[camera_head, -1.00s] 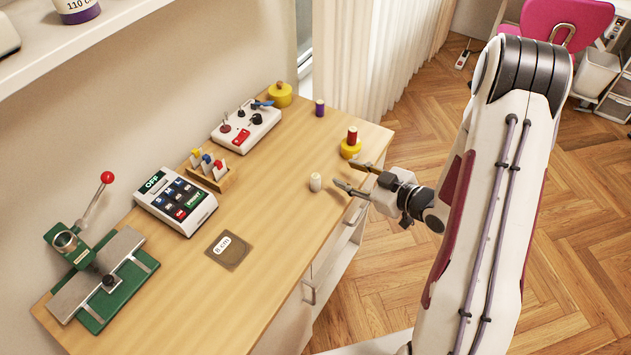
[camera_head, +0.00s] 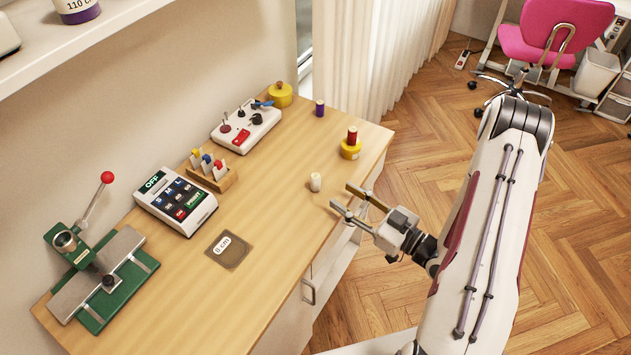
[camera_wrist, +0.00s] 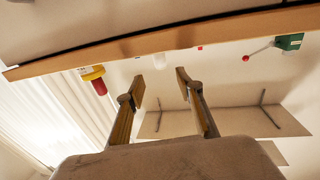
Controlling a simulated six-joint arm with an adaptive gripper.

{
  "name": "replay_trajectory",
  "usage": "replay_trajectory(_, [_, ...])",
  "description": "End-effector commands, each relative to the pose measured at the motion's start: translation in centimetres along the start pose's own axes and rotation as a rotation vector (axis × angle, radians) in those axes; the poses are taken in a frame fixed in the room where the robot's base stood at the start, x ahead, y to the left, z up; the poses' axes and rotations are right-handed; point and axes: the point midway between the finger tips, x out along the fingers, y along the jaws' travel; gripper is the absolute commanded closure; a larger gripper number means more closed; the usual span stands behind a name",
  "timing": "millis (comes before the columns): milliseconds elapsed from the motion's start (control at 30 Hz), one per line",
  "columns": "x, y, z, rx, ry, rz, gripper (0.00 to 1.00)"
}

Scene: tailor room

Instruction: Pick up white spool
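The white spool (camera_head: 315,182) stands upright on the wooden table, near its right edge. In the wrist view the white spool (camera_wrist: 160,61) shows small beyond the fingers, between their tips. My gripper (camera_head: 341,198) is open and empty, with its fingertips at the table's right edge, a short way right of the spool and apart from it. In the wrist view both fingers of my gripper (camera_wrist: 160,88) are spread with nothing between them.
A red spool (camera_head: 352,135) stands on a yellow round base (camera_head: 350,150) behind the white spool. A purple spool (camera_head: 319,108) is farther back. A rack of small colored items (camera_head: 212,172), a keypad (camera_head: 176,201) and a green press (camera_head: 103,277) line the wall. The table (camera_head: 262,205) is clear left of the spool.

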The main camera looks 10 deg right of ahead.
Motion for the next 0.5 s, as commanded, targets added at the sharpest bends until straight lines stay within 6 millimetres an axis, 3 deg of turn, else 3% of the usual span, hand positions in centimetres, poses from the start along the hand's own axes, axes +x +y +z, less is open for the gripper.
replay_trajectory(500, [1.6,-0.1,0.0,-0.001,-0.002,-0.003,0.64])
